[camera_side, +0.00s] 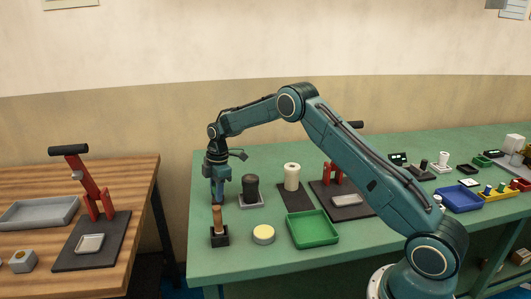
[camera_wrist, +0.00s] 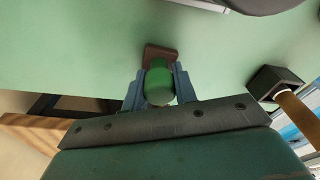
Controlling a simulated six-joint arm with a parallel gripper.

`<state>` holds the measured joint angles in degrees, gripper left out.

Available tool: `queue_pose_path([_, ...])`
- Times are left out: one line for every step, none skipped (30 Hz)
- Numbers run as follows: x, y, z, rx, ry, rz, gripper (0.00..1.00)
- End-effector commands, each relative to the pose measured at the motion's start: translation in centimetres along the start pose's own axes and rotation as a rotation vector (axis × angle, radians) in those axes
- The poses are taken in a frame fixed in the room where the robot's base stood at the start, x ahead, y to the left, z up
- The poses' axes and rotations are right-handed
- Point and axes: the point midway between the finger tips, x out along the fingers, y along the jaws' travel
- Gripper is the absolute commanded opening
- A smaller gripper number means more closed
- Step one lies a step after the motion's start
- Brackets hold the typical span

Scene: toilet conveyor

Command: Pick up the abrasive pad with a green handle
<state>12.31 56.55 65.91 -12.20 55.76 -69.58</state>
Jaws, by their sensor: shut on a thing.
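The abrasive pad (camera_wrist: 158,50) shows in the wrist view as a reddish-brown block with an upright green handle (camera_wrist: 159,84). My gripper (camera_wrist: 159,90) has its two blue fingers closed on the sides of the green handle. In the side view my gripper (camera_side: 218,198) points down near the table's left end, behind the wooden-handled tool. The pad cannot be made out in that view. I cannot tell whether the pad touches the table or hangs just above it.
A wooden-handled tool (camera_side: 217,218) stands in a black holder (camera_side: 219,238) close to my gripper. A dark cylinder (camera_side: 251,186), a white cylinder (camera_side: 291,177), a round yellowish pad (camera_side: 263,234) and a green tray (camera_side: 315,243) stand to the right on the green table (camera_side: 270,262).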

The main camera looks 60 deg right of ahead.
Motion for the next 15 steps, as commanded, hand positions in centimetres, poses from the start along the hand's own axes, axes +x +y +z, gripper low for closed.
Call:
queue_pose_path([-0.2,0.0,0.0,0.000,0.000,0.002,0.05])
queue_pose_path([-0.3,0.0,-0.1,0.000,0.000,0.002,0.05])
queue_pose_path([-0.6,0.1,-0.1,-0.001,0.001,0.002,0.05])
queue_pose_path([-0.8,0.1,-0.1,-0.001,0.001,0.002,0.05])
queue_pose_path([-1.0,0.1,-0.1,-0.001,0.001,0.002,0.05])
queue_pose_path([-1.4,0.1,-0.2,-0.001,0.001,0.003,0.05])
queue_pose_path([-1.7,0.1,-0.2,-0.001,0.001,0.004,0.05])
queue_pose_path([-2.1,0.1,-0.3,-0.001,0.001,0.004,0.05])
queue_pose_path([-2.6,0.1,-0.3,-0.001,0.001,0.004,0.05])
queue_pose_path([-3.0,0.1,-0.4,0.000,0.001,0.005,0.05])
queue_pose_path([-3.4,0.1,-0.4,0.000,0.001,0.005,0.05])
queue_pose_path([-4.0,0.1,-0.5,0.001,0.001,0.004,0.05])
queue_pose_path([-4.5,0.1,-0.5,0.000,0.001,0.004,0.05])
queue_pose_path([-5.0,0.1,-0.6,-0.001,0.001,0.005,0.05])
queue_pose_path([-5.6,0.1,-0.7,-0.001,0.001,0.004,0.05])
